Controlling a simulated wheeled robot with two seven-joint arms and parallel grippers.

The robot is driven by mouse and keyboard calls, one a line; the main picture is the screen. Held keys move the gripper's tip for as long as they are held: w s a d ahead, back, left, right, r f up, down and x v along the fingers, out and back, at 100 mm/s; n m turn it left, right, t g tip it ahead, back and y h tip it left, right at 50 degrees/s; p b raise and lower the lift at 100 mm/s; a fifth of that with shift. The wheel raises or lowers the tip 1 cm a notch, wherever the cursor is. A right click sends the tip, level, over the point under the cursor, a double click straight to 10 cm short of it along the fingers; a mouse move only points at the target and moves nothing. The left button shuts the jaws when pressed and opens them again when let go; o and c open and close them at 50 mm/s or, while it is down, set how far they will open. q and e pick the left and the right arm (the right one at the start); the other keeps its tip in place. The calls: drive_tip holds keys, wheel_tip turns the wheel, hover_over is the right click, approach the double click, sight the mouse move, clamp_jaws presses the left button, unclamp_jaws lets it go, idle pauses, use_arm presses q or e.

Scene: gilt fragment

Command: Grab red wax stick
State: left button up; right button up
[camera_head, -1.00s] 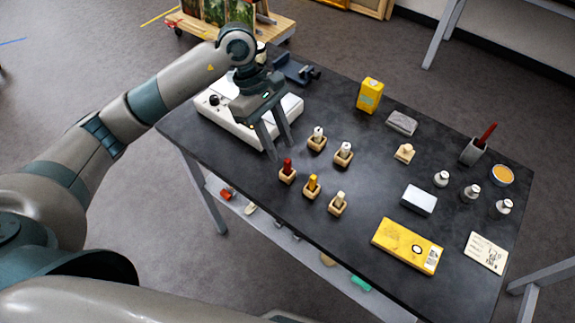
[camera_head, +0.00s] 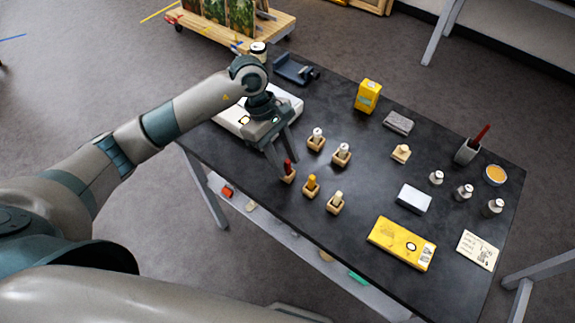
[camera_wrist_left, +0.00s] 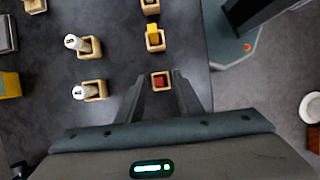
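The red wax stick (camera_head: 288,167) stands upright in a small wooden holder (camera_head: 290,178) near the front left of the dark table. My left gripper (camera_head: 287,164) points down at it, with its fingers apart and the stick seen between or just past the tips. My right gripper is not in view.
Two white-topped pieces in holders (camera_head: 317,137) (camera_head: 342,152) stand behind the sticks. A white device (camera_head: 285,99) lies under my left arm.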

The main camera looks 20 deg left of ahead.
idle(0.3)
use_arm(q)
clamp_jaws()
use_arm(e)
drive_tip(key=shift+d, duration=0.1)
use_arm(q)
drive_tip(key=shift+r, duration=0.1)
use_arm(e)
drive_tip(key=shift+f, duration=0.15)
